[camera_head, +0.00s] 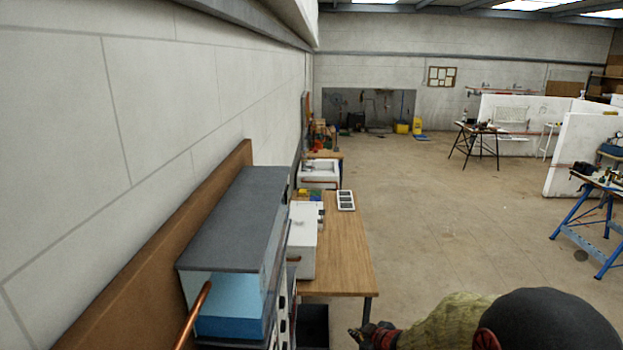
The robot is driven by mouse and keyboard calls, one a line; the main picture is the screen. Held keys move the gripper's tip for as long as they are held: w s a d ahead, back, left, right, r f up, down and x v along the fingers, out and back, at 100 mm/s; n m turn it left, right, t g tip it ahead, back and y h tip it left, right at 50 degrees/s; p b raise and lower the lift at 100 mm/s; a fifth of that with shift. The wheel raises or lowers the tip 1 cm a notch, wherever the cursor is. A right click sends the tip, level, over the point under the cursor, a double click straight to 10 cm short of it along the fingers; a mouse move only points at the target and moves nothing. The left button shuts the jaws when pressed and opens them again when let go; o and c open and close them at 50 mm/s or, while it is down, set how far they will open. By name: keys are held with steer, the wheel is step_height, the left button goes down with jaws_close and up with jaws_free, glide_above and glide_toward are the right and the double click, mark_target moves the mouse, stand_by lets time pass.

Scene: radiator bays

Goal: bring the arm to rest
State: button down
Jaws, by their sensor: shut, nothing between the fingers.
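A blue trestle (590,225) is at right. The middle floor is clear.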

steer(key=s+d+f+m+g+h+b, duration=0.1)
steer(key=s+d+m+g+h+b, duration=0.15)
steer(key=s+d, duration=0.4)
steer(key=s+d+m+g+h+b, duration=0.1)
steer(key=s+d+m+h+b, duration=0.25)
steer(key=s, duration=0.55)
steer(key=s+a+f+m+y+b, duration=0.1)
steer(key=s+a+m+b, duration=0.1)
steer(key=s+b, duration=0.8)
steer(key=s+a+f+m+y+b, duration=0.1)
steer(key=s+a+f+m+b, duration=0.1)
steer(key=s+b, duration=0.7)
steer(key=shift+s+f+y+b, duration=0.2)
steer(key=shift+s+y+b, duration=0.2)
steer(key=shift+s, duration=0.45)
